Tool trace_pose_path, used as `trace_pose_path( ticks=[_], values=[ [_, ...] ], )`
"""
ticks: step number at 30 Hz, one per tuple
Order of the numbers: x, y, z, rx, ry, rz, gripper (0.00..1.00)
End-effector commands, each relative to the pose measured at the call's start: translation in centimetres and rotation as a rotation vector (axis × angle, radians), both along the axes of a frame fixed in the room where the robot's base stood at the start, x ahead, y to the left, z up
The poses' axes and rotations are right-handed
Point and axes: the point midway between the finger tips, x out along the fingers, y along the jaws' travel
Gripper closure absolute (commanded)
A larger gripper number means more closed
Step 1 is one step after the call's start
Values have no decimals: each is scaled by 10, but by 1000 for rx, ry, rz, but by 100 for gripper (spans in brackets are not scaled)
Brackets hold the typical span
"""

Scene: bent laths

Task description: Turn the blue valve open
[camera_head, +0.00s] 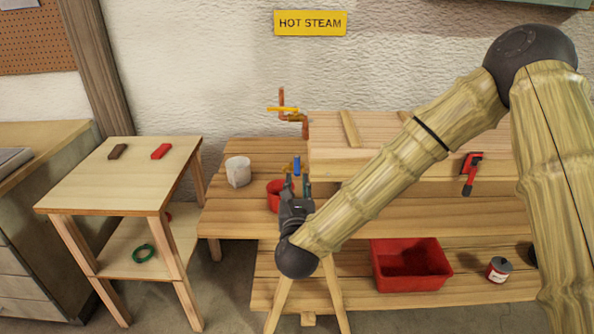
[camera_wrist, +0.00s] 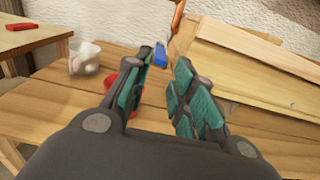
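The blue valve handle (camera_head: 297,164) shows as a small upright blue piece at the left end of the wooden box on the bench. In the wrist view the blue handle (camera_wrist: 160,56) sits just beyond the fingertips, close to the left finger, with a copper pipe (camera_wrist: 177,18) rising behind it. My gripper (camera_head: 297,186) is in front of and below the handle in the head view. In the wrist view my gripper (camera_wrist: 166,68) has its two green-padded fingers apart with nothing held between them. Whether a finger touches the handle is unclear.
A copper pipe with a yellow handle (camera_head: 283,109) stands behind, under a HOT STEAM sign (camera_head: 310,22). A red pot (camera_head: 273,194) and a white cup (camera_head: 238,171) are left of my gripper. The wooden box (camera_head: 340,155) is close on the right.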

Motion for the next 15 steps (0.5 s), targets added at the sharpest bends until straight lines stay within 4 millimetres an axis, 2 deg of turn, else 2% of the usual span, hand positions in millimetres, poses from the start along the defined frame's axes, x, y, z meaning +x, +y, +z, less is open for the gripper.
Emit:
trace_pose_path(
  ticks=[9,15],
  values=[
    [51,0,1,-2,0,0,75],
    [70,0,0,-3,1,0,75]
  ],
)
